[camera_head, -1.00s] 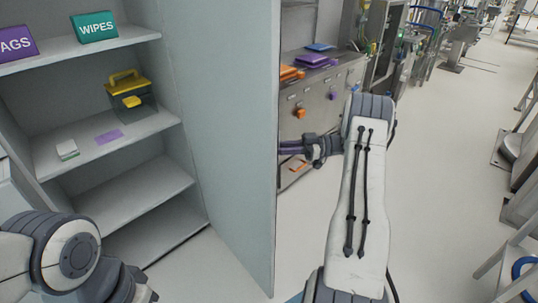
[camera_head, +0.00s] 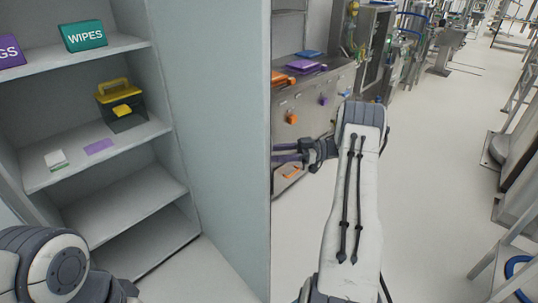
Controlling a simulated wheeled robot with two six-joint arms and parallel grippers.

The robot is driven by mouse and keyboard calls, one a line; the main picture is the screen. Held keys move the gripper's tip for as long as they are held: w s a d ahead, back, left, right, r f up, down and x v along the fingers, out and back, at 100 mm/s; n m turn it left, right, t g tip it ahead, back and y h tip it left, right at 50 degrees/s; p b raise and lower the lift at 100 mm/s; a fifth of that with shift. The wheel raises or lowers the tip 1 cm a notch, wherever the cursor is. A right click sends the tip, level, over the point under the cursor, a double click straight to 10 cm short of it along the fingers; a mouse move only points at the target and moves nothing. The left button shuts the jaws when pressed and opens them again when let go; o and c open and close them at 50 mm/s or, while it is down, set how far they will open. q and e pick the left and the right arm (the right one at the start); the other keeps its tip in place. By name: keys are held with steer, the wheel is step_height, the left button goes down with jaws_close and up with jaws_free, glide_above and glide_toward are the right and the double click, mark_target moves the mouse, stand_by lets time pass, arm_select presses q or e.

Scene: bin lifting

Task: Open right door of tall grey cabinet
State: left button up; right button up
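The tall grey cabinet (camera_head: 140,165) is at the left, with its shelves exposed. Its right door (camera_head: 225,140) stands swung open as a large grey panel, its free edge near the picture's middle. My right gripper (camera_head: 285,153) is just right of that edge, pointing left. Its two fingers look spread apart, and their tips reach the door's edge or pass behind it; I cannot tell whether they touch the door. My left gripper (camera_head: 126,292) is low at the left, in front of the cabinet, mostly cut off by the bottom edge; its fingers cannot be made out.
The shelves hold a green WIPES box (camera_head: 85,36), a purple box (camera_head: 10,52) and a yellow-lidded container (camera_head: 121,105). Behind the door is a metal counter (camera_head: 325,95) with orange and purple packs. Open floor (camera_head: 440,170) lies to the right; a blue-and-grey frame stands at lower right.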

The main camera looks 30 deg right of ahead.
steer(key=b+v, duration=0.2)
steer(key=v, duration=0.7)
steer(key=shift+d, duration=0.1)
